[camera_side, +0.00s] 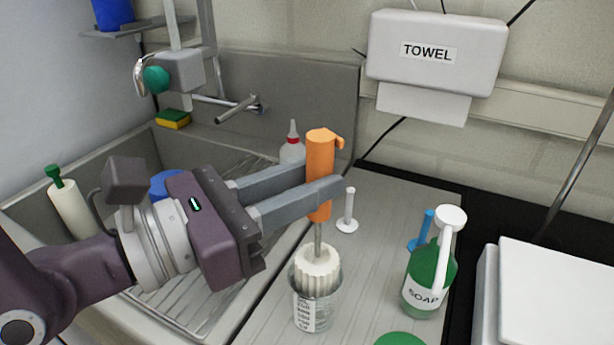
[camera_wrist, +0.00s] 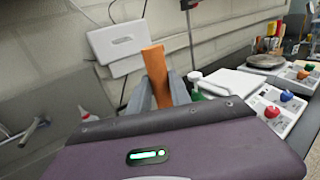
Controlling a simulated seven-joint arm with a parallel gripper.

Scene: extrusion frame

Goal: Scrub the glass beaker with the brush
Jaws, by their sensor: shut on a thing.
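The brush (camera_side: 320,155) has an orange handle, a thin metal shaft and white bristles (camera_side: 318,262). My gripper (camera_side: 325,185) is shut on the orange handle and holds the brush upright, bristles down. The clear glass beaker (camera_side: 311,308) stands on the grey drainboard, directly below the gripper. The bristles are partly inside the beaker's mouth, with their upper part above the rim. I cannot tell whether they touch the glass. In the wrist view, the orange handle (camera_wrist: 156,75) shows between my fingers; the beaker and bristles are hidden.
A green soap bottle (camera_side: 428,275) stands right of the beaker, with a white peg (camera_side: 348,212) behind. The sink (camera_side: 180,300) is at left under my arm. A white device (camera_side: 560,295) is at right.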

